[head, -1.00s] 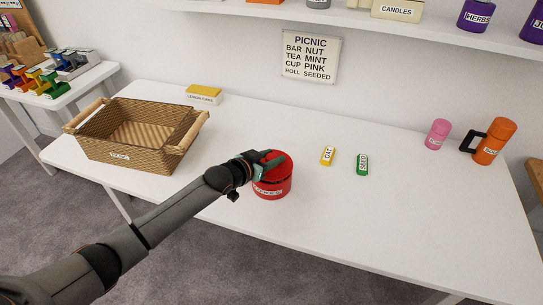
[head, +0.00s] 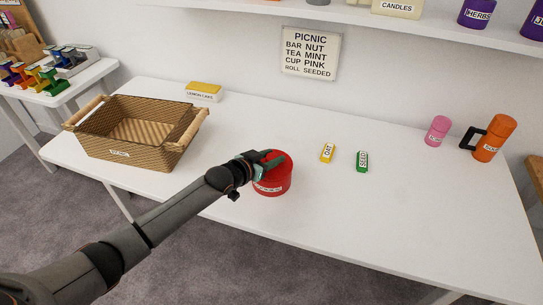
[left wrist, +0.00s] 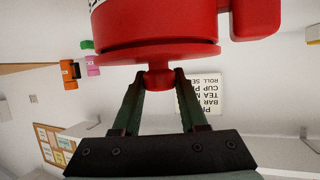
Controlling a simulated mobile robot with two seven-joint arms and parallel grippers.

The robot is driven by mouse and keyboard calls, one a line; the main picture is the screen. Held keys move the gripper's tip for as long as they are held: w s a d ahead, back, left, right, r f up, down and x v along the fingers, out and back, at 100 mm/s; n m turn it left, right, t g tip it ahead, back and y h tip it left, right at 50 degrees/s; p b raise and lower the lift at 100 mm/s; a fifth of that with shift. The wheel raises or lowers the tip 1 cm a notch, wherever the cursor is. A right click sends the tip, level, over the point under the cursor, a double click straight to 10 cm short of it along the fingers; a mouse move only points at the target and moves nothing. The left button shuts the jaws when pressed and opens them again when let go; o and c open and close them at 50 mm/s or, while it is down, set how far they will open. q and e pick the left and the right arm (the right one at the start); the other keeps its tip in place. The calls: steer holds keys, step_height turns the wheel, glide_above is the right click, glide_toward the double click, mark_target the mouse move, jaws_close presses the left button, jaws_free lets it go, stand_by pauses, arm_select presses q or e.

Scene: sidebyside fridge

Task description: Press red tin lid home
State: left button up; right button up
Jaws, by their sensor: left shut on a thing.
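The red tin (head: 275,188), with a white label on its front, stands upright on the white table, right of the basket. Its red lid (head: 281,163) sits on top. In the left wrist view, the tin (left wrist: 160,20) appears upside down, with the lid (left wrist: 160,52) below it. A thin dark line shows between lid and tin; I cannot tell whether the lid is fully seated. My left gripper (head: 268,160) is at the lid, shut on its red knob (left wrist: 160,78), one finger on each side. My right gripper is not in view.
A wicker basket (head: 185,155) stands left on the table (head: 350,220), with a lemon cake box (head: 204,92) behind it. A yellow bar (head: 327,153) and green bar (head: 362,161) lie right of the tin. Pink cup (head: 437,131) and orange flask (head: 493,139) stand far right.

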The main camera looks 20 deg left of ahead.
arm_select(q)
steer(key=shift+f, duration=0.3)
steer(key=o, duration=1.2)
steer(key=p+v, duration=0.1)
steer(key=v, duration=1.1)
steer(key=shift+s, duration=0.25)
steer(key=shift+a, duration=0.1)
steer(key=s+d+f+n+g+y, duration=0.1)
steer(key=s+d+f, duration=0.1)
steer(key=s+f, duration=0.7)
steer(key=s+d+f+n+g+y, duration=0.1)
steer(key=s+d+f+g, duration=0.1)
steer(key=s+f, duration=0.7)
steer(key=s+d, duration=0.1)
steer(key=s, duration=0.4)
steer(key=shift+s, duration=0.3)
